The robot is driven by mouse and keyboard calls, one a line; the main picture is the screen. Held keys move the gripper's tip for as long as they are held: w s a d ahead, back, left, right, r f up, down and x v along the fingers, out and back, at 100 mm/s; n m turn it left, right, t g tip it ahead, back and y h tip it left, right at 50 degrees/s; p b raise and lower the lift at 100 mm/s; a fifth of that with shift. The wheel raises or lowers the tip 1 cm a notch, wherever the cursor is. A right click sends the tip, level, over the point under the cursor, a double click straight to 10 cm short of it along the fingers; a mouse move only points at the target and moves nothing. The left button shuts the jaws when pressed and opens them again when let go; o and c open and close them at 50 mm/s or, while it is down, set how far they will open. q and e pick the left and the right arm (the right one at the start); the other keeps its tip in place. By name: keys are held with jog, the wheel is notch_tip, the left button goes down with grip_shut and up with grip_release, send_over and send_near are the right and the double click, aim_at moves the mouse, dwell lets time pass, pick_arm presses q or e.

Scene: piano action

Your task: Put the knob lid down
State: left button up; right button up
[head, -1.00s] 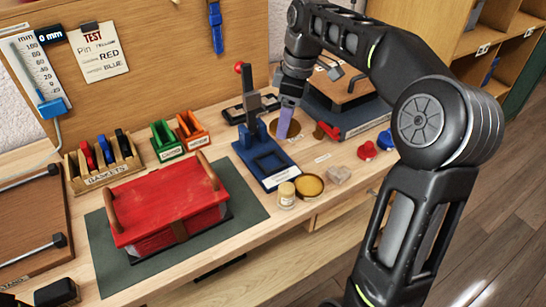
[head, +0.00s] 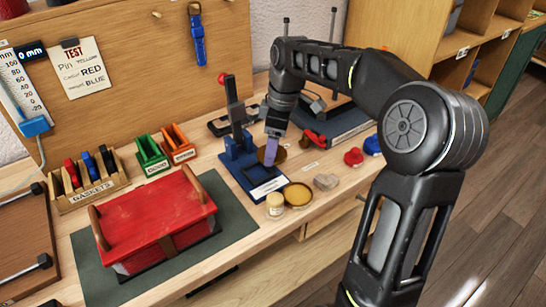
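My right gripper (head: 270,152), with pale purple fingers, points down beside the blue press (head: 240,160) on the bench. Its fingertips are at the right side of the press's base. A round brown-gold disc (head: 281,156) lies flat on the bench just right of the fingers, partly hidden by them; I cannot tell if it is the knob lid. I make out no lid between the fingers, and the finger gap is too small to read. A round gold dish (head: 297,195) and a small cream jar (head: 274,205) stand in front of the press. My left gripper is not in view.
A red box (head: 155,215) with wooden handles rests on a dark mat (head: 232,212) at left. Red knob-like pieces (head: 354,156) and a grey lump (head: 326,181) lie to the right. A gasket rack (head: 88,180) and green and orange bins (head: 152,155) stand behind.

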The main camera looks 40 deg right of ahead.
aim_at(281, 154)
jog(key=shift+f, duration=1.85)
jog(key=shift+f, duration=0.15)
jog(key=o, duration=1.3)
jog(key=r, duration=0.4)
jog(key=s+d+r, duration=0.1)
jog(key=r, duration=0.3)
jog(key=r+p, duration=0.1)
jog(key=r, duration=0.3)
jog(key=shift+s+d+r, duration=0.1)
jog(key=shift+s+d, duration=0.05)
